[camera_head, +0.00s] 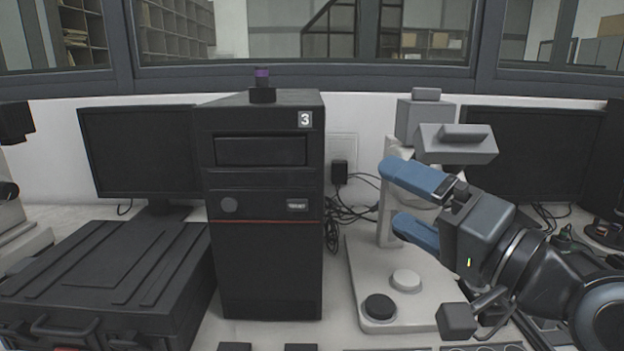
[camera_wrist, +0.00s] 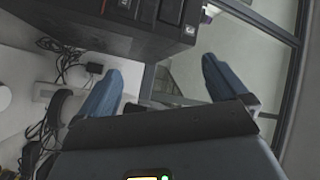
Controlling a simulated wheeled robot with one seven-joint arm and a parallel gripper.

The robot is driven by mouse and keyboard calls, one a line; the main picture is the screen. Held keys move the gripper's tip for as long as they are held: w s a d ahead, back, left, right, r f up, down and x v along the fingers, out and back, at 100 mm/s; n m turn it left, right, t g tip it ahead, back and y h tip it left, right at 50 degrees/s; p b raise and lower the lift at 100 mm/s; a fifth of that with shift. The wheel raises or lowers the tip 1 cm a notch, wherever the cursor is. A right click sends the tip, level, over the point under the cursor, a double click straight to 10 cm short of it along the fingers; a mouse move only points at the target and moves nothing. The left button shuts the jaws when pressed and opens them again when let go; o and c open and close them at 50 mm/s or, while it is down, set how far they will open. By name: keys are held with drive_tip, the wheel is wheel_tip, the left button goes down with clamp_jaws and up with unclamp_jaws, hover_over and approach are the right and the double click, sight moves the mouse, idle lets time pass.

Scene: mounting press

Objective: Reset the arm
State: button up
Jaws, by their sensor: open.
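My gripper (camera_head: 392,200) is raised at the right in the head view, its two blue fingers apart with nothing between them. It points left, in front of the grey and white device (camera_head: 360,275) and toward the black press (camera_head: 265,200) marked "3". In the wrist view the two fingers of my gripper (camera_wrist: 160,85) are spread and empty. The black press (camera_wrist: 130,25) shows at the top there, tilted in the picture. My gripper covers part of the grey and white device in the head view.
A black case (camera_head: 110,265) lies at the left, before a dark monitor (camera_head: 135,150). Another monitor (camera_head: 540,150) stands behind my arm. Black cables (camera_head: 340,220) and a wall plug (camera_head: 340,172) are right of the press. A purple-topped piece (camera_head: 262,82) stands on the press.

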drive_tip(key=s+d+f+m+t+h, duration=0.1)
drive_tip(key=s+d+f+m+h, duration=0.15)
drive_tip(key=s+f+h, duration=0.5)
drive_tip(key=s+d+f+m+h, duration=0.1)
drive_tip(key=s+d+f+h, duration=0.15)
drive_tip(key=s+f, duration=0.9)
drive_tip(key=s+d+f+n, duration=0.1)
drive_tip(key=s+n, duration=0.1)
drive_tip(key=s, duration=0.4)
drive_tip(key=s+d+f+n+g+h, duration=0.1)
drive_tip(key=s+d+f+n, duration=0.1)
drive_tip(key=s, duration=0.5)
drive_tip(key=s+d+f+n, duration=0.2)
drive_tip(key=s+n, duration=0.2)
drive_tip(key=s, duration=0.3)
drive_tip(key=shift+s+g+h, duration=0.2)
drive_tip(key=shift+g+h, duration=0.1)
